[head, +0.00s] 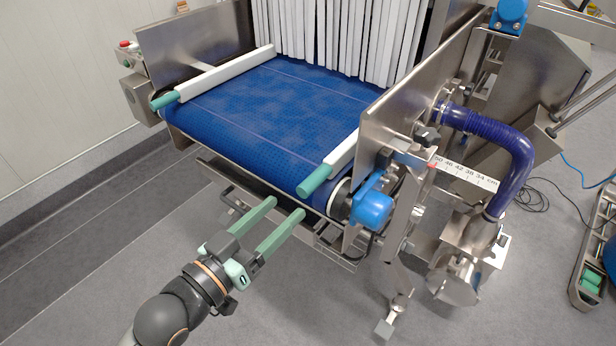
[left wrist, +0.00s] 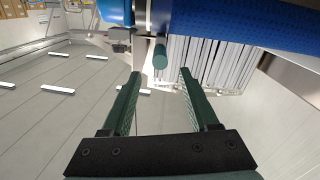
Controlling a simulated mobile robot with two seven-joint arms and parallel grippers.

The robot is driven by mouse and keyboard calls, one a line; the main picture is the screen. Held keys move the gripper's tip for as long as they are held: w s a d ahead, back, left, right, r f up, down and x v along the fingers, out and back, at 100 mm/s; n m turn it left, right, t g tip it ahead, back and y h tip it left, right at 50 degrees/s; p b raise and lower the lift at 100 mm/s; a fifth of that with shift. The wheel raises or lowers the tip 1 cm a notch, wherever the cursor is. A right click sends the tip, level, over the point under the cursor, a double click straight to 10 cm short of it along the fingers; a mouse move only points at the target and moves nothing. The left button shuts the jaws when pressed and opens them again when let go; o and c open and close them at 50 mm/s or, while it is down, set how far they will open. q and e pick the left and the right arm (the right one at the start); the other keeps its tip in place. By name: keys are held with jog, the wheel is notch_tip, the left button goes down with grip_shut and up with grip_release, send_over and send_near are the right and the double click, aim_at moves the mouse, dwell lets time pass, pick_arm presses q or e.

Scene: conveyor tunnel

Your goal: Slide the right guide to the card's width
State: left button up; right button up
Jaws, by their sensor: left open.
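The right guide (head: 343,152) is a white bar with a green round handle (head: 315,180) at its near end, along the right side of the blue belt (head: 262,110). In the left wrist view a green handle end (left wrist: 160,56) shows just past and between the fingertips. My left gripper (head: 288,206) is open and empty, in front of the belt's near edge, apart from the handle. A white scale (head: 465,176) in cm is on the right, with a red mark (head: 432,165) near its 50 end. No card can be made out. My right gripper is not in view.
The left guide (head: 225,73) runs along the belt's left side. A white strip curtain (head: 325,40) closes the far end. Floor at front left is clear.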

pick_arm(q)
jog(key=x, duration=0.9)
jog(key=shift+p, duration=0.4)
jog(key=shift+c, duration=0.3)
grip_shut()
dwell(0.5)
